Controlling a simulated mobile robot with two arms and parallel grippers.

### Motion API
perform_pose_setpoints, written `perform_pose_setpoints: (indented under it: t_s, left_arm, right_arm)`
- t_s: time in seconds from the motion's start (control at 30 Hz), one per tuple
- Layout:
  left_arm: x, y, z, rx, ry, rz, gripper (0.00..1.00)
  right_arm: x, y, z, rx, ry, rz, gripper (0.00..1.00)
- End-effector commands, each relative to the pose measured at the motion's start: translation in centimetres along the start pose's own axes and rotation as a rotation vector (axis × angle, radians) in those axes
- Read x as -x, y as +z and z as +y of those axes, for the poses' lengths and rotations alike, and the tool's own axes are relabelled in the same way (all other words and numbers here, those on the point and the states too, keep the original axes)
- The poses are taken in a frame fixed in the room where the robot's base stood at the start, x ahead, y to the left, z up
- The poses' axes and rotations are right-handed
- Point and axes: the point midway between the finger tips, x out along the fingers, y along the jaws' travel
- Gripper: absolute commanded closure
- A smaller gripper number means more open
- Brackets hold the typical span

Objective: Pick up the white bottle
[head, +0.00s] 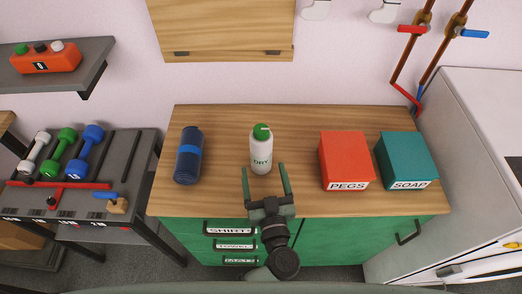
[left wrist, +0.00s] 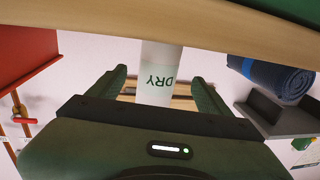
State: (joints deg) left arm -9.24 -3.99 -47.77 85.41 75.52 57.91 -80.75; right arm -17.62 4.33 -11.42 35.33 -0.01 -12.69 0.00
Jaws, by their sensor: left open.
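The white bottle (head: 261,153) with a green cap and the word DRY stands upright on the wooden counter top (head: 305,205). In the left wrist view the bottle (left wrist: 158,75) shows upside down, lined up between my two fingers, its cap out of sight. My left gripper (head: 264,168) is open and empty at the near side of the bottle, pointing at its lower part. One finger lies to each side, with a gap to the bottle. I cannot tell how far the tips reach past its front. My right gripper is not in view.
A red PEGS box (head: 344,155) and a teal SOAP box (head: 404,155) stand to the right. A wooden wall cabinet (head: 222,28) hangs above. The counter between bottle and red box is clear.

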Motion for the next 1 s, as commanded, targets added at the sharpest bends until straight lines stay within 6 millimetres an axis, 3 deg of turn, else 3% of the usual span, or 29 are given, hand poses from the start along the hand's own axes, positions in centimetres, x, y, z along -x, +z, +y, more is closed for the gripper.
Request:
perform_pose_setpoints:
  t_s: [0.23, 0.57, 0.87, 1.0]
  left_arm:
    - [-3.8, -0.1, 0.2, -0.003, 0.000, 0.003, 0.21]
    - [-4.5, 0.1, 0.2, -0.001, 0.000, 0.000, 0.21]
    - [-4.5, 0.1, 0.2, -0.001, 0.000, 0.000, 1.00]
    - [-4.5, 0.0, 0.3, 0.000, 0.000, 0.003, 1.00]
  right_arm:
    - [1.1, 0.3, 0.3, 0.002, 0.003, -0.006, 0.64]
    - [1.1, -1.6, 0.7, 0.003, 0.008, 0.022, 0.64]
    - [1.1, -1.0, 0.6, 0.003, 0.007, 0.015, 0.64]
    - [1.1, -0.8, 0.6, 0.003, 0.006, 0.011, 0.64]
